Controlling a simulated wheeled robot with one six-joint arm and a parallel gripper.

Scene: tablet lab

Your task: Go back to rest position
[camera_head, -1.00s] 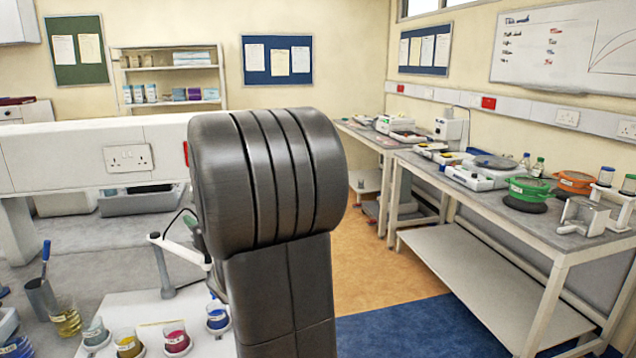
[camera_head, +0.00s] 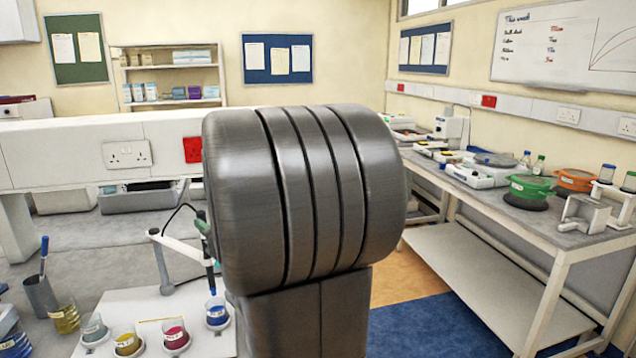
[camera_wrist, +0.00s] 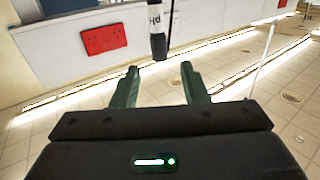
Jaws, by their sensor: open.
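My gripper (camera_wrist: 160,85) shows in the wrist view with its two green fingers spread apart and nothing between them. Beyond the fingertips a dark and white rod-like thing marked "Hd" (camera_wrist: 157,32) hangs in front of a white panel; I cannot tell whether it is near the fingers. In the head view my dark grey arm fills the middle and hides most of the gripper.
On the left bench stand beakers with yellow (camera_head: 126,341), magenta (camera_head: 176,334) and blue (camera_head: 217,312) contents, and a grey cup (camera_head: 41,295). A side bench (camera_head: 560,238) with green (camera_head: 530,187) and orange (camera_head: 575,180) items runs along the right. Blue floor (camera_head: 440,328) is clear.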

